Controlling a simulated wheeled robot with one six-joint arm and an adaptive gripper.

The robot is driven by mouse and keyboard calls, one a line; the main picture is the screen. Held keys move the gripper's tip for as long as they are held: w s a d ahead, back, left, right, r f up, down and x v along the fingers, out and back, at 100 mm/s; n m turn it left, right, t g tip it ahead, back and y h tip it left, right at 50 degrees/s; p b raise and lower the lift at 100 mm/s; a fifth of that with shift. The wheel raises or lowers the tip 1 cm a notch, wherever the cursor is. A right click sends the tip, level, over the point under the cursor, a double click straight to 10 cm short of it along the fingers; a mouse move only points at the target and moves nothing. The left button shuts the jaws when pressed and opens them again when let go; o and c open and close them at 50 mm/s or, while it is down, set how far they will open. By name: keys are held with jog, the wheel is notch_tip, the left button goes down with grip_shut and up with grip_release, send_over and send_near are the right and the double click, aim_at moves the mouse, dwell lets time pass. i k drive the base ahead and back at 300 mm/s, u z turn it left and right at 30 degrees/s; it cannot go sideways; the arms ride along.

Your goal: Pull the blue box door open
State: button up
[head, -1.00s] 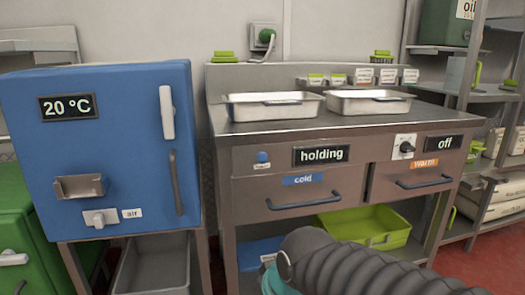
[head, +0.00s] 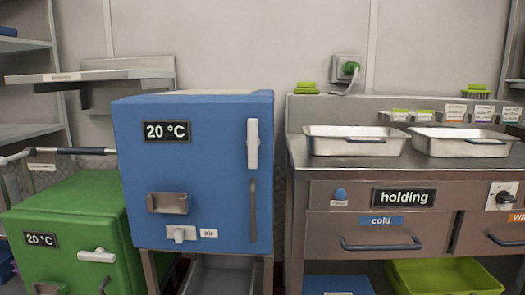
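The blue box (head: 205,172) stands on a metal frame left of the counter. Its front door looks shut. The door carries a "20 °C" display (head: 167,132), a white upright latch handle (head: 253,144) at the upper right and a dark vertical bar handle (head: 253,210) below it. A small metal bracket (head: 168,203) and a switch labelled "air" (head: 180,234) sit low on the door. My gripper is not in view.
A green box (head: 70,235) with its own "20 °C" display stands close at left, lower down. At right is a steel counter (head: 330,172) with drawers and two metal trays (head: 355,141). A grey bin (head: 222,275) sits under the blue box.

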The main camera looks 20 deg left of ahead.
aim_at(182, 162)
jog(key=u, duration=1.45)
